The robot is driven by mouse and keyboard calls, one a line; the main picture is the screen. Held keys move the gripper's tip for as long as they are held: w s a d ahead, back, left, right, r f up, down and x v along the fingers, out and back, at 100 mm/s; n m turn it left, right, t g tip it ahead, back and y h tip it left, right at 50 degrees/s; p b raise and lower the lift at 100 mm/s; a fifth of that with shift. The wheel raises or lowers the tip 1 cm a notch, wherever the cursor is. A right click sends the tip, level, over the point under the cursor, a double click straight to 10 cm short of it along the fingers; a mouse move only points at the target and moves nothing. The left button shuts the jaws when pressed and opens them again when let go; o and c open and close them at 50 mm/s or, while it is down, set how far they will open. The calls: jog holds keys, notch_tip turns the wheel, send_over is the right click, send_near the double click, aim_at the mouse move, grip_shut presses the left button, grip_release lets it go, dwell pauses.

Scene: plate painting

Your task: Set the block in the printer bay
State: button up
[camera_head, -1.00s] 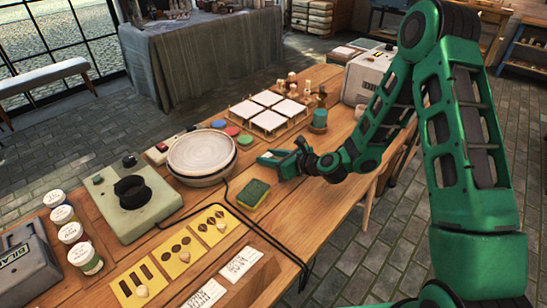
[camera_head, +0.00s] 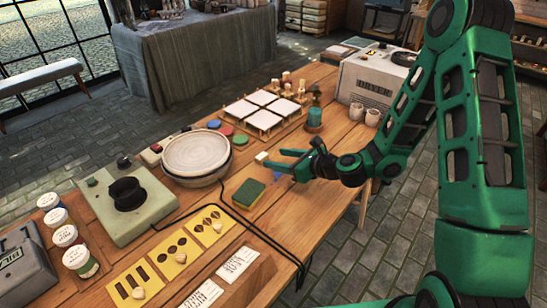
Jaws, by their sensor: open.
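My gripper (camera_head: 276,160) is open at the end of the green arm, low over the table right of the round plate stack. A small cream block (camera_head: 261,157) shows just beyond its fingertips. It looks separate from the fingers, but I cannot tell whether they touch. A small blue patch (camera_head: 283,168) lies under the fingers. I cannot tell for certain which thing is the printer. A grey-green machine (camera_head: 130,207) with a black round part stands at the left of the table, and a pale boxy machine (camera_head: 364,80) stands at the far right end.
The pale plates (camera_head: 197,153) sit left of my gripper, a yellow-green sponge (camera_head: 248,193) below them. A rack of square tiles (camera_head: 262,109) and a teal cup (camera_head: 314,117) stand behind. Yellow pattern cards (camera_head: 175,251) and a black cable lie in front. Bare wood shows right of the sponge.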

jog(key=shift+v, duration=2.4)
